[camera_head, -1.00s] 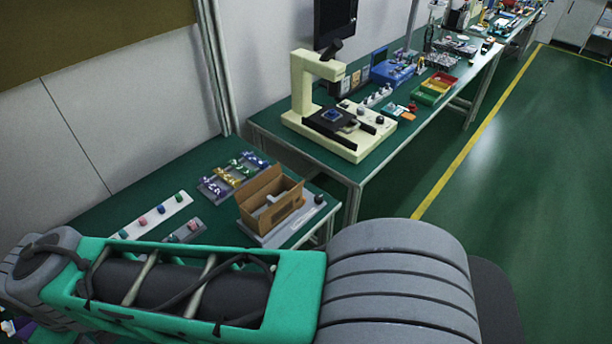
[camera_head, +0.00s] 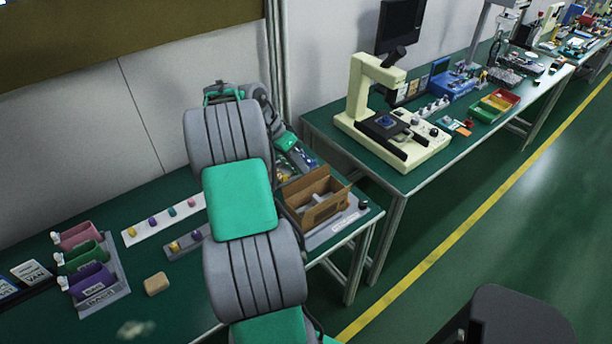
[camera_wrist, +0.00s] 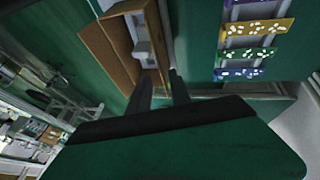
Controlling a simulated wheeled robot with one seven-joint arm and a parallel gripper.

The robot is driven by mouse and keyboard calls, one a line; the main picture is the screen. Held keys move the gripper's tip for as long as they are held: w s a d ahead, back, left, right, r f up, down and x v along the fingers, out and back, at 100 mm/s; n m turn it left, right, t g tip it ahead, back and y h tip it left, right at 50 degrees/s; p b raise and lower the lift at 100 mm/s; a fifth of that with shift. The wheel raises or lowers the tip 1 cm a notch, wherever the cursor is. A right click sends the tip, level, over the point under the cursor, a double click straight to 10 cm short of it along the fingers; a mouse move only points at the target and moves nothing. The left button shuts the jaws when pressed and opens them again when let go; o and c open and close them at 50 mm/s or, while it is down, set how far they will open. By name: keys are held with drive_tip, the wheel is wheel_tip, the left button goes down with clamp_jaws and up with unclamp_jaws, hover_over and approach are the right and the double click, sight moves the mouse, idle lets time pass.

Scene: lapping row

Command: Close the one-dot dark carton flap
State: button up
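A brown open-topped carton (camera_head: 308,215) stands on a grey board near the table's right end, with a pale item inside. Its raised flaps show, but I cannot make out any dot mark on them. In the wrist view the carton (camera_wrist: 107,50) is at the upper left, with a flap strip along its right side. My gripper (camera_wrist: 165,73) points toward the carton's edge, its two dark fingers apart with nothing between them. I cannot tell whether a finger touches the flap. In the head view my arm hides the fingertips.
A rack of coloured strips (camera_wrist: 250,45) lies beside the carton. A white strip with knobs (camera_head: 165,218), coloured bins (camera_head: 85,262) and a tan block (camera_head: 157,284) are to the left. A cream microscope (camera_head: 365,100) stands on the table beyond a gap.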

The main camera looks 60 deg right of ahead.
sight(307, 181)
drive_tip(key=x, duration=0.5)
drive_tip(key=shift+s+f, duration=0.1)
drive_tip(key=shift+f, duration=0.1)
clamp_jaws()
idle(1.1)
